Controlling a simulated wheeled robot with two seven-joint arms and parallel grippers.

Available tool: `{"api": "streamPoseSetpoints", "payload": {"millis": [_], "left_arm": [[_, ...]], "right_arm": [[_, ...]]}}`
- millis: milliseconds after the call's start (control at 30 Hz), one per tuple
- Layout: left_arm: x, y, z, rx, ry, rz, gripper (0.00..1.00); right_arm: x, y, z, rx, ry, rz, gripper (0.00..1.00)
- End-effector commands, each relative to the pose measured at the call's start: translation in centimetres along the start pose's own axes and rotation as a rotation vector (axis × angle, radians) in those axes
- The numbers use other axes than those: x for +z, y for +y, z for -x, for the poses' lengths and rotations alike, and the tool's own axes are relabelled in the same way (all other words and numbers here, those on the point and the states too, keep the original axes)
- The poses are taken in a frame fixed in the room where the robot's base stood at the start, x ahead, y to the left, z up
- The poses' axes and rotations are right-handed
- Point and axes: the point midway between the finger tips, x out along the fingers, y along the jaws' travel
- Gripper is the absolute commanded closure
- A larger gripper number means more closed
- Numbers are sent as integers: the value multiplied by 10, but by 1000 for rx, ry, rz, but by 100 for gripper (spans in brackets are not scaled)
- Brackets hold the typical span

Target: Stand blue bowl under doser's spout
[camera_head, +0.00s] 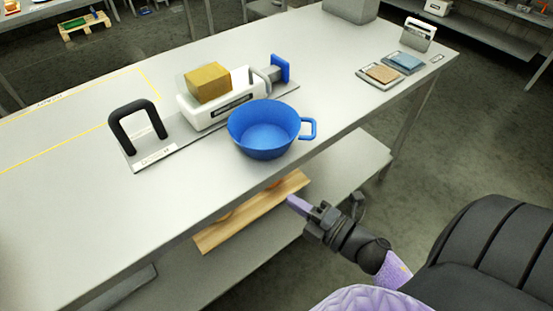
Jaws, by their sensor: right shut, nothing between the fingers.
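The blue bowl (265,138) stands upright near the front edge of the grey table, with a loop handle on its right side. It partly hides the base board of a white device (195,112) behind it, which carries a yellow block (208,83) and has a blue plate (280,68) at its right end. I cannot make out a clear doser spout. My right gripper (293,202) is shut and empty, below and to the right of the bowl, in front of the table edge and apart from the bowl. My left gripper is out of view.
A black arch-shaped handle (137,124) stands left of the device. Two small trays (382,74) and a white card stand (418,34) are at the right end. A wooden board (240,218) lies on the lower shelf. The table's left part is clear.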

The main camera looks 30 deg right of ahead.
Motion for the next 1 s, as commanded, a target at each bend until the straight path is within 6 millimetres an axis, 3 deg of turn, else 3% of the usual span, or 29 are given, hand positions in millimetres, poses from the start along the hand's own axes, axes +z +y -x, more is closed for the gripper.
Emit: {"api": "streamPoseSetpoints", "payload": {"millis": [167, 333, 600, 800, 1000], "left_arm": [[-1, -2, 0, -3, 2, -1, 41], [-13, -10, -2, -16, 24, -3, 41], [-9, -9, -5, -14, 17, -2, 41], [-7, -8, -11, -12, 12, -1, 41], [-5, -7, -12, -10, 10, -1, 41]], "right_arm": [[-4, 13, -13, 27, 38, 72, 100], [-5, 14, -48, 28, 37, 69, 100], [-4, 14, -104, 26, 34, 65, 100], [25, 15, -110, 23, 33, 64, 100], [32, 17, -112, 24, 34, 63, 100]]}}
